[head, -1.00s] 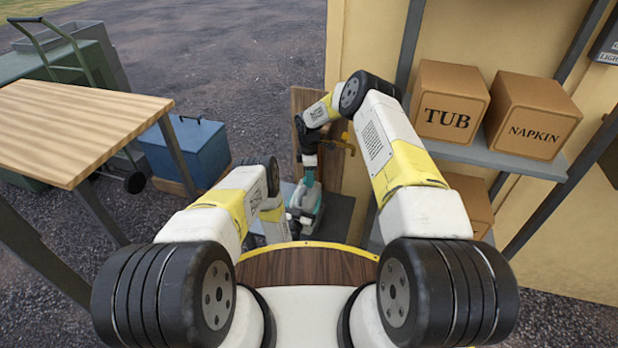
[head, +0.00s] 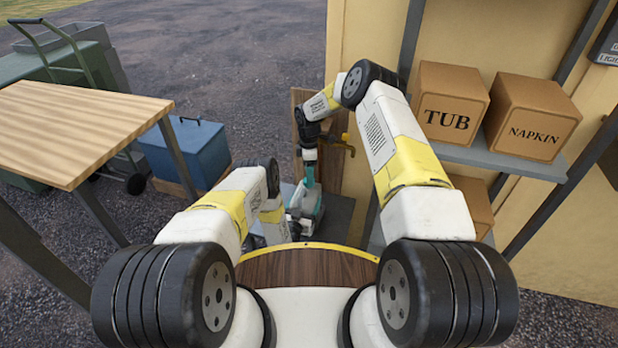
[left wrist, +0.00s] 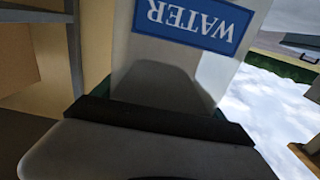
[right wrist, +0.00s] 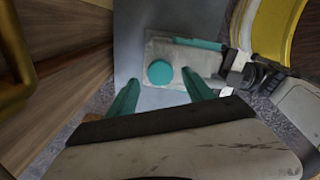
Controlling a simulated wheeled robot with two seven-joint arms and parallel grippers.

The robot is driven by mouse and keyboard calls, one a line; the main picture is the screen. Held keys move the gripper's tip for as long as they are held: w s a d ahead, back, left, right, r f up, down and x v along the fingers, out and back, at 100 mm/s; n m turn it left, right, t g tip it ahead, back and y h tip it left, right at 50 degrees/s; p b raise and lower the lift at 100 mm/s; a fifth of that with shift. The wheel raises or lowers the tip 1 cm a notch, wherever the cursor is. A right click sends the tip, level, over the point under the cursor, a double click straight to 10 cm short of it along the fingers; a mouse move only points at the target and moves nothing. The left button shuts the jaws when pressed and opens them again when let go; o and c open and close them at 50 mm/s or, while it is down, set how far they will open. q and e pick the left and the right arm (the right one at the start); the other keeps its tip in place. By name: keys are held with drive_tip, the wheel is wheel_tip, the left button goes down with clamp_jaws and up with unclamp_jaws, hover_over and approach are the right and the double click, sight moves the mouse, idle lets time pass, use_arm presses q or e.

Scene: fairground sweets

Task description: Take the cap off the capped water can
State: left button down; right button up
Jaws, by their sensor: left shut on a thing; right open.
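The water can (right wrist: 165,98) is a pale box with a teal cap (right wrist: 160,72) on its top, seen from above in the right wrist view. In the head view the can (head: 297,203) stands low, partly hidden by my left arm. Its blue WATER label (left wrist: 190,20) shows upside down in the left wrist view. My left gripper (right wrist: 224,60) is shut on the can at its side; the exact contact is hard to see. My right gripper (right wrist: 160,92) is open and empty above the can, its teal fingers either side of the cap in view, apparently not touching it.
The can is over a grey surface (head: 338,222). A wooden board (head: 327,160) with a brass tap (head: 345,142) stands close beside my right gripper. Shelves with TUB (head: 449,103) and NAPKIN (head: 531,117) boxes are at right. A wooden table (head: 75,130) and blue box (head: 186,152) are at left.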

drive_tip(key=shift+r, duration=0.7)
drive_tip(key=shift+c, duration=0.3)
drive_tip(key=m, duration=0.3)
drive_tip(key=r+m, duration=0.1)
drive_tip(key=m, duration=0.3)
drive_tip(key=shift+r, duration=0.2)
drive_tip(key=m, duration=0.2)
drive_tip(key=r+m, duration=0.1)
drive_tip(key=m, duration=0.4)
drive_tip(key=r+m, duration=0.1)
drive_tip(key=m, duration=0.2)
drive_tip(key=shift+m, duration=0.3)
drive_tip(key=shift+f, duration=4)
drive_tip(key=shift+c, duration=0.3)
clamp_jaws()
drive_tip(key=n, duration=0.2)
drive_tip(key=shift+n, duration=0.4)
